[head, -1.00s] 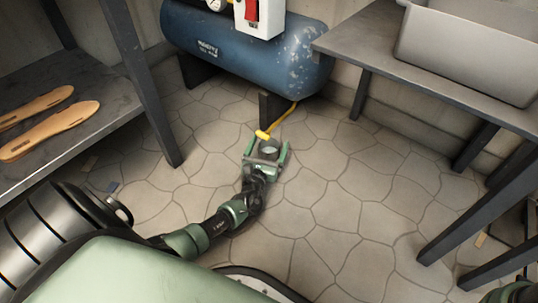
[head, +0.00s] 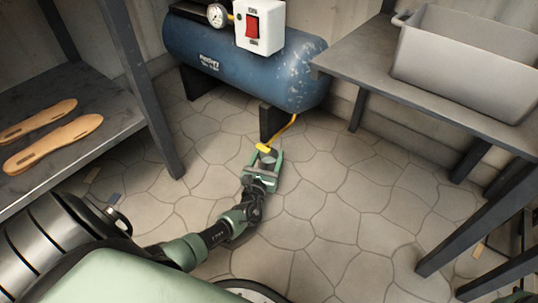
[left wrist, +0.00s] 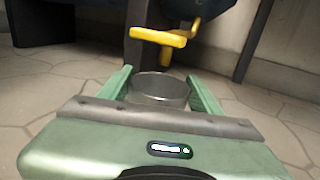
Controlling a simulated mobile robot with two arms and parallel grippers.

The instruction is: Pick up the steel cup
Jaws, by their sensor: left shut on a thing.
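The steel cup (left wrist: 160,88) is a small grey metal cup with an open round rim. It stands upright between the green fingers of my left gripper (left wrist: 160,92), just beyond the palm. In the head view the cup (head: 268,160) is low by the floor, near the front leg of the blue compressor. My left gripper (head: 266,162) is shut on the cup, one finger on each side. The palm hides the cup's lower part in the wrist view, so I cannot tell whether it touches the floor. My right gripper is not in view.
The blue compressor (head: 235,65) stands behind the cup. Its yellow hose fitting (head: 264,148) hangs close beyond the cup. A shelf (head: 95,140) with shoe soles (head: 55,143) is at left. A table (head: 365,75) with a grey bin (head: 465,60) is at right. Open stone floor lies between.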

